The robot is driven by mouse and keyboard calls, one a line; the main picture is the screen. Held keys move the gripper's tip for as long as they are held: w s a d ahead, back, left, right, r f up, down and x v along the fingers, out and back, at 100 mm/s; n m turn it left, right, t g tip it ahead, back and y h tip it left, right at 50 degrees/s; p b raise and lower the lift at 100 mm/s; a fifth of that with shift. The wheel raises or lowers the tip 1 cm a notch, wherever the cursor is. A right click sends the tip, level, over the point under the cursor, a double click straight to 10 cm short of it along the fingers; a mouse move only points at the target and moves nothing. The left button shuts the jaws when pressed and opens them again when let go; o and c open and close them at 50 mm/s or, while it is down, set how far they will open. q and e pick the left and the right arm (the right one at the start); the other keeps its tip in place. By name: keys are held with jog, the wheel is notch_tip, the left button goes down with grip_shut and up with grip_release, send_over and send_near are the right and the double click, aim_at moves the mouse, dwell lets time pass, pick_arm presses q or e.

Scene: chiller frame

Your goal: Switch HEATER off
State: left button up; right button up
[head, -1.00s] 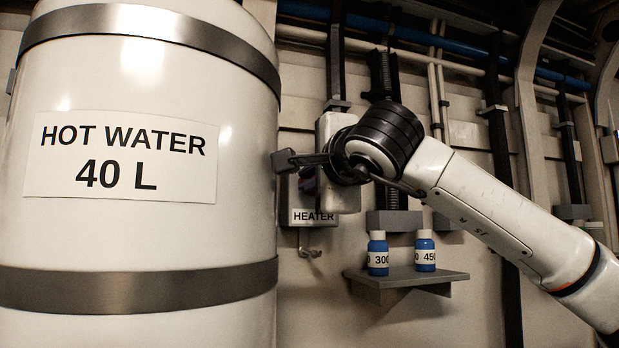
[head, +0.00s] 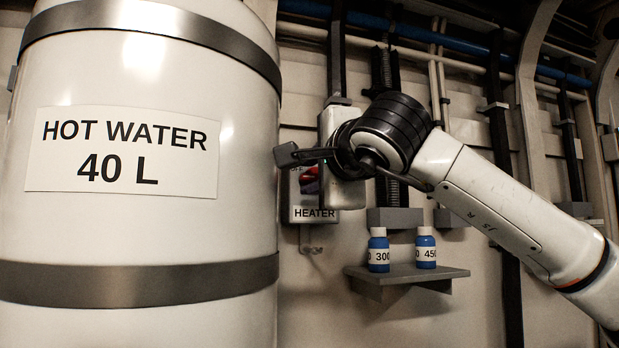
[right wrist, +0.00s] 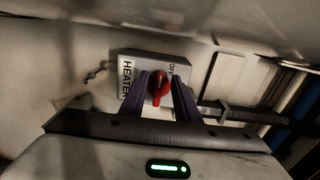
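The HEATER switch box (head: 314,214) is a pale box on the wall, right of the white tank, with its name on the lower part. Its red knob (head: 310,187) shows below my right gripper (head: 286,155). In the right wrist view, the red knob (right wrist: 160,89) appears between the two spread fingers of my right gripper (right wrist: 162,80), its grip running up and down the picture. "OFF" is printed near its upper right. The fingers are open; I cannot tell whether they reach around the knob or stop short of it. My left gripper is not in view.
The big HOT WATER tank (head: 150,235) fills the left, close to the right gripper's fingers. A small shelf (head: 405,274) with two blue bottles (head: 378,249) (head: 426,247) stands below my right arm. Pipes and dark rails line the wall.

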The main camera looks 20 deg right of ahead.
jog(key=s+b, duration=0.2)
jog(key=s, duration=0.7)
jog(key=shift+s, duration=0.2)
jog(key=shift+d, duration=0.15)
